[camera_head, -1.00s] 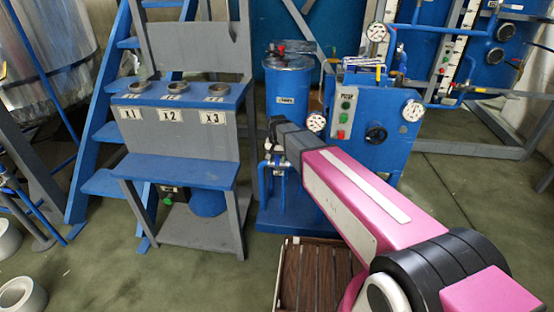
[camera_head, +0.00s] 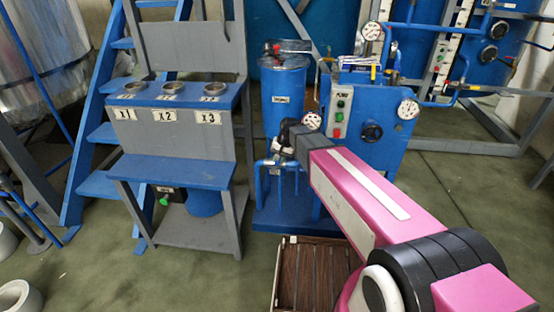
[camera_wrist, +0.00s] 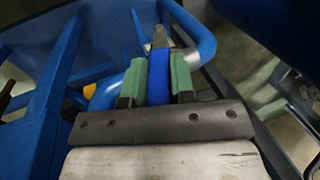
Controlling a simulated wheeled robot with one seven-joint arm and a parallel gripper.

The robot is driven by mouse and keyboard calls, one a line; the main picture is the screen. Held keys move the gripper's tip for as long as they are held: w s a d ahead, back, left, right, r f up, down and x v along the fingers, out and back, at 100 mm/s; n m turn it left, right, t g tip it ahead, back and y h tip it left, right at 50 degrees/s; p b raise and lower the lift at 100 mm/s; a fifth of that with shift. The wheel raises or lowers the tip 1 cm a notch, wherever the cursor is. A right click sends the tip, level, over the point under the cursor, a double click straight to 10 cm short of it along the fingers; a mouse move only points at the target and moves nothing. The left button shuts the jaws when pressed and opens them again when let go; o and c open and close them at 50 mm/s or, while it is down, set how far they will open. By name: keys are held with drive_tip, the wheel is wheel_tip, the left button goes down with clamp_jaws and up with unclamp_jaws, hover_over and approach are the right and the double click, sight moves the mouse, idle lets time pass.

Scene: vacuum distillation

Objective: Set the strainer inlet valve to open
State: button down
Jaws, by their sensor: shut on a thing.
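In the wrist view, my gripper (camera_wrist: 160,74) has its two green-padded fingers closed on a blue lever handle (camera_wrist: 159,76), seemingly that of the strainer inlet valve. A bare metal end of the lever sticks out beyond the fingertips. A thick blue pipe (camera_wrist: 200,48) curves close beside the right finger. In the head view, my gripper end (camera_head: 283,141) is small and dark, by the blue pipework (camera_head: 259,178) below the blue cylindrical vessel (camera_head: 284,105). The handle and valve body are mostly hidden there, so the lever's angle to its pipe is unclear.
A blue pump cabinet (camera_head: 368,130) with gauges and buttons stands right of the vessel. A grey and blue bench (camera_head: 180,172) stands to the left. A slatted wooden crate (camera_head: 280,272) lies on the floor below my arm. Floor at right is open.

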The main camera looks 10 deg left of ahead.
drive_tip(key=c, duration=1)
unclamp_jaws()
drive_tip(key=shift+o, duration=0.2)
drive_tip(key=shift+r, duration=0.1)
drive_tip(key=v, duration=1)
drive_tip(key=shift+r, duration=0.3)
drive_tip(key=shift+c, duration=0.3)
